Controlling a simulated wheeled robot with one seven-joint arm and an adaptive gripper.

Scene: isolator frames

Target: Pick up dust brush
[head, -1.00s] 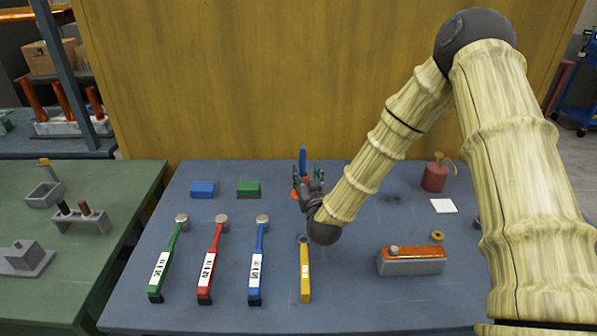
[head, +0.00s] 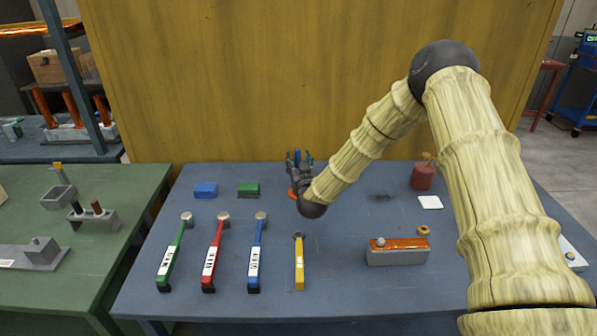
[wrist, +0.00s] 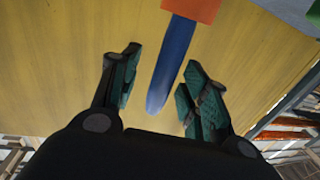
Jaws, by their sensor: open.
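An upright blue handle (head: 297,155) with an orange-red base stands at the back middle of the blue table; it appears to be the dust brush. In the wrist view the blue handle (wrist: 174,62) reaches between my fingers from an orange-red block (wrist: 192,8). My gripper (head: 300,161) is open in front of it, with one finger on each side of the handle. The open gripper also shows in the wrist view (wrist: 157,88); a gap shows on both sides of the handle. My gripper and wrist hide most of the base in the head view.
Green (head: 176,252), red (head: 214,254) and blue (head: 256,252) hammer-like tools and a yellow tool (head: 299,263) lie in front. Blue (head: 206,190) and green (head: 248,189) blocks lie left. A grey block (head: 397,256) and red can (head: 423,177) are right. A yellow wall (head: 300,80) stands behind.

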